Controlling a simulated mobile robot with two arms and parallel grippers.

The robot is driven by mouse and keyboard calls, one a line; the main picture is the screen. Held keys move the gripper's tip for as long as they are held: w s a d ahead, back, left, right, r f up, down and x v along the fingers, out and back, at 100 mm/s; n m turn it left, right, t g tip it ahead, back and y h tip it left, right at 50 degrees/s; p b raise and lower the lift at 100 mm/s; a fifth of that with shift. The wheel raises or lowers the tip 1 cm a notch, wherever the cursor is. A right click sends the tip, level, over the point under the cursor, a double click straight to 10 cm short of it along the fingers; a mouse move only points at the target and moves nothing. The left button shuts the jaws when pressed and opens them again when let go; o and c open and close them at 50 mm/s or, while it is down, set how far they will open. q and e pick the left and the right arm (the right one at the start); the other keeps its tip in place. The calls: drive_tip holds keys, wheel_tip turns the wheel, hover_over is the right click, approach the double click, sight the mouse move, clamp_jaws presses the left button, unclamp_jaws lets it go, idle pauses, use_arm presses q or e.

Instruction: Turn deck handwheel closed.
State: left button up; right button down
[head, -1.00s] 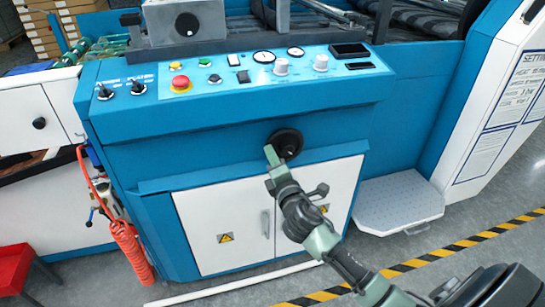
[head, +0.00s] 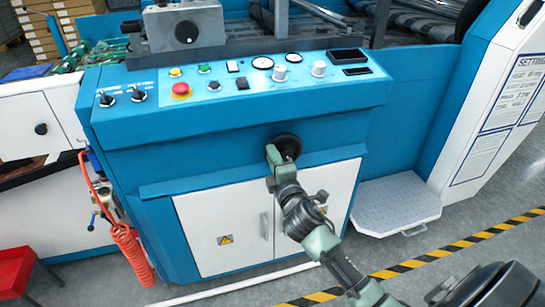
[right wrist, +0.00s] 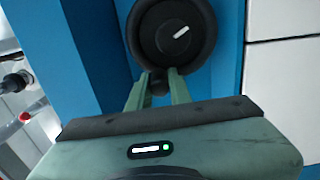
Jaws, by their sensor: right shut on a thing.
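The deck handwheel (head: 289,142) is a small round black wheel on the blue front of the machine, below the control panel. In the right wrist view the handwheel (right wrist: 172,20) faces the camera, with a short white mark slanting up to the right on its hub. A dark knob (right wrist: 157,83) sits at its lower rim. My right gripper (right wrist: 157,88) has its two green fingers on either side of this knob, shut on it. In the head view my right gripper (head: 280,160) covers the wheel's lower left part. My left gripper is not in view.
The control panel (head: 215,86) with a red stop button (head: 181,90), switches and gauges lies above the wheel. White cabinet doors (head: 225,229) are below. A white step (head: 397,203) stands at the right, and a coiled orange hose (head: 131,247) hangs at the left.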

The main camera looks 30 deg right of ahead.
drive_tip(key=c, duration=1.3)
unclamp_jaws()
drive_tip(key=shift+s, duration=0.25)
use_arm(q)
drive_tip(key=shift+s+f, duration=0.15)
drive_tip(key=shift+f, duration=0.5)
use_arm(e)
drive_tip(key=v, duration=0.7)
drive_tip(key=shift+s, duration=0.15)
